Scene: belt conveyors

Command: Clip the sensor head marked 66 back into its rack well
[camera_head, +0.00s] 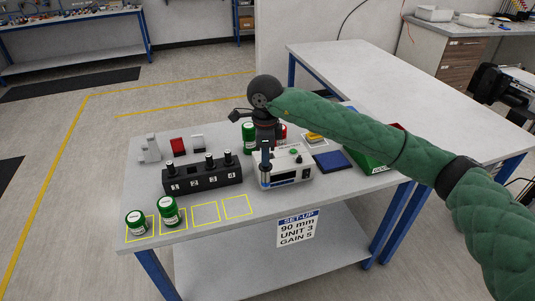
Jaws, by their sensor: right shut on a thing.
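My right gripper (266,152) hangs down at the left part of the white instrument box. It is shut on a small dark thing, mostly hidden by the fingers, likely a sensor head; no number on it can be read. The black rack (205,184) stands to the left of it, with numbered labels on its front. Dark sensor heads with pale bands stand upright in it: one at the left (168,167) and two at the right (210,160) (228,157). The second well from the left seems empty. My left gripper is not in view.
The white instrument box (290,177) stands right of the rack. Green jars (136,223) (168,211) stand in yellow squares at the front left; two squares are bare. Another green jar (248,132), a blue pad (333,161) and a green bin (368,160) lie behind and right.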

